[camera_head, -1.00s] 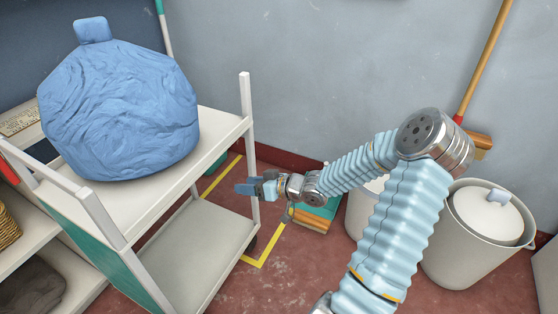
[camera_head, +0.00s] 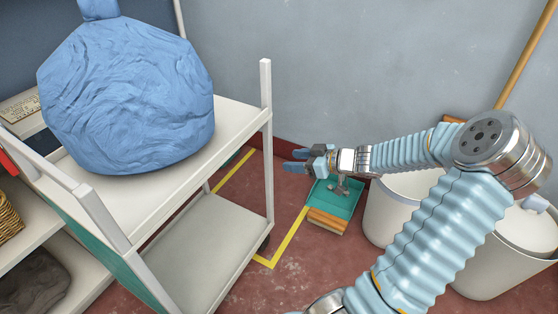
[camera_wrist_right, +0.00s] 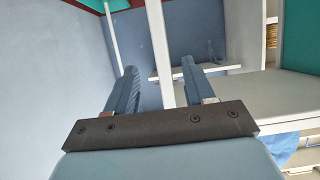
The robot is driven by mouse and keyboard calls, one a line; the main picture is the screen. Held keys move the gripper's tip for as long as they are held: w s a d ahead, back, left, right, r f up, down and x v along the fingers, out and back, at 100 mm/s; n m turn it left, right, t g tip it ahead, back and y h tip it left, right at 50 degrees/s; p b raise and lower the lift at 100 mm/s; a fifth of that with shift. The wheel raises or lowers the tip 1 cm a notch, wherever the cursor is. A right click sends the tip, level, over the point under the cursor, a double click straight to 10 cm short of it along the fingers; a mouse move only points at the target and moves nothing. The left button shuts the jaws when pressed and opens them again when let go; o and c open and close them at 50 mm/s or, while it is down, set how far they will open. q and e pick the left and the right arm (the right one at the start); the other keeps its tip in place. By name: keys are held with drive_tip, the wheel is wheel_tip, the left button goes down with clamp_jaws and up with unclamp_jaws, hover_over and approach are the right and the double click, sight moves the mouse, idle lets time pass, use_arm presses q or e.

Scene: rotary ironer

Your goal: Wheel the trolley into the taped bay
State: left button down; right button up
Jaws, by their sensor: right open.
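The white two-shelf trolley (camera_head: 240,119) stands at the left in the head view, with a large blue bag (camera_head: 130,100) on its top shelf. Yellow tape (camera_head: 289,236) marks the bay on the red floor. The trolley's near right part overlaps the bay in the picture and hides part of the tape. My right gripper (camera_head: 290,160) is open and empty, just right of the trolley's right corner post (camera_head: 266,140). In the right wrist view, a white post (camera_wrist_right: 158,45) shows between the two open fingers, ahead of them. My left gripper is not in view.
A teal dustpan (camera_head: 338,197) with a wooden brush (camera_head: 326,220) lies right of the tape. White bins (camera_head: 395,215) stand against the grey wall at the right. White shelving with a basket (camera_head: 8,215) is at the far left. A broom handle (camera_head: 533,50) leans at upper right.

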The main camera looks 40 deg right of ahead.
sight(271, 160)
drive_tip(key=b+x, duration=0.4)
drive_tip(key=x, duration=0.6)
drive_tip(key=shift+w+f, duration=0.3)
drive_tip(key=shift+x, duration=0.9)
clamp_jaws()
